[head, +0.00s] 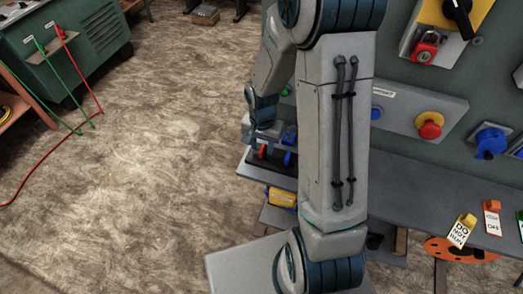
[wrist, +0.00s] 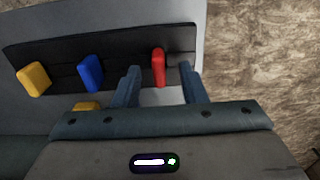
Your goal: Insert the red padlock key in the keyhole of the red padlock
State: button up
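The red padlock (head: 425,47) hangs at the upper right of the head view, on the panel below a yellow plate with a black rotary handle. Its keyhole is too small to make out. The red key (wrist: 158,67) stands in a dark holder (wrist: 118,57); its red head also shows in the head view (head: 262,152). My gripper (wrist: 160,69) is open, with one finger on each side of the red key and a visible gap to both. In the head view my gripper (head: 262,138) is small and partly hidden by my arm.
A blue key (wrist: 91,73) and a yellow key (wrist: 33,79) stand left of the red one.

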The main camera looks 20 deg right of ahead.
grip_shut()
jog(key=shift+r, duration=0.1)
